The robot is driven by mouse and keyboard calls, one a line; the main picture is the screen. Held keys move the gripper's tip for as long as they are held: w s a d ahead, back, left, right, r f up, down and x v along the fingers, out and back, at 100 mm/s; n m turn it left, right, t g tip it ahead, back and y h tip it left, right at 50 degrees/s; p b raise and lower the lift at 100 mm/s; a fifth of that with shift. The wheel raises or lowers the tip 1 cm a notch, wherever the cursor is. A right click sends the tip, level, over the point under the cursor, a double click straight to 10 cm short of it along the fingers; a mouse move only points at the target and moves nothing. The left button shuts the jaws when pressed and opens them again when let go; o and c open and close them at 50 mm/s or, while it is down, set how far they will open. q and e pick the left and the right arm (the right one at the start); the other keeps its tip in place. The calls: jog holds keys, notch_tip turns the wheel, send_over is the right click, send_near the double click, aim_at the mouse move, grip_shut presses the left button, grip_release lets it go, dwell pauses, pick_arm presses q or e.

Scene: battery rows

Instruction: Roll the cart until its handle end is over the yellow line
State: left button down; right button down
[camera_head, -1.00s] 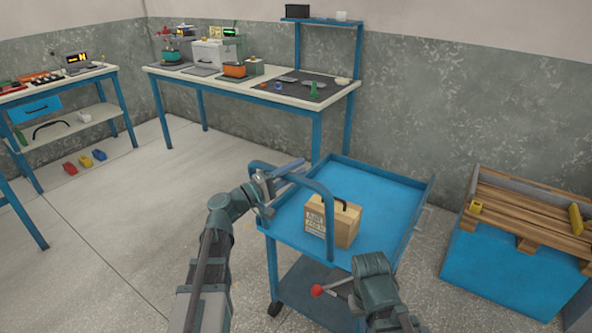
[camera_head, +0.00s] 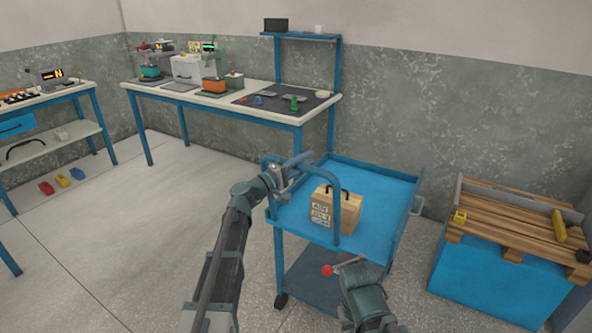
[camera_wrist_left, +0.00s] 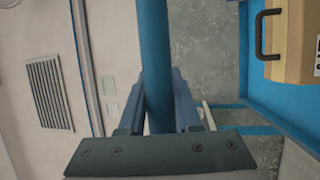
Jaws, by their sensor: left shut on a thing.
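The blue cart (camera_head: 385,195) stands in front of me, its hoop handle (camera_head: 337,218) on the side nearer me. My left gripper (camera_head: 290,172) is shut on the top bar of that handle. The left wrist view shows the blue bar (camera_wrist_left: 154,50) between the fingers of the left gripper (camera_wrist_left: 158,105). A cardboard box (camera_head: 345,208) with a black grip and a printed label sits on the cart's top tray. My right arm is low in front of the cart; its fingertips cannot be made out. No yellow line shows.
A wooden pallet (camera_head: 520,225) lies on a blue crate (camera_head: 490,280) right of the cart. A workbench (camera_head: 215,103) with equipment stands behind and left.

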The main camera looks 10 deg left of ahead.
pick_arm(q)
jog(key=w+d, duration=0.3)
jog(key=w, duration=0.7)
jog(key=w+d, duration=0.4)
jog(key=w, duration=0.7)
jog(key=shift+d, duration=0.3)
pick_arm(e)
jog(key=shift+w+d, duration=0.15)
jog(key=shift+w, duration=0.25)
pick_arm(q)
jog(key=shift+s, duration=0.1)
jog(key=c, duration=0.6)
grip_release()
jog(key=b+v, duration=0.2)
jog(key=v, duration=1.1)
jog(key=shift+s+a+f, duration=0.2)
jog(key=shift+s+a, duration=0.05)
jog(key=shift+a, duration=0.05)
pick_arm(e)
notch_tip(320, 180, down, 2)
jog(key=shift+f, duration=0.25)
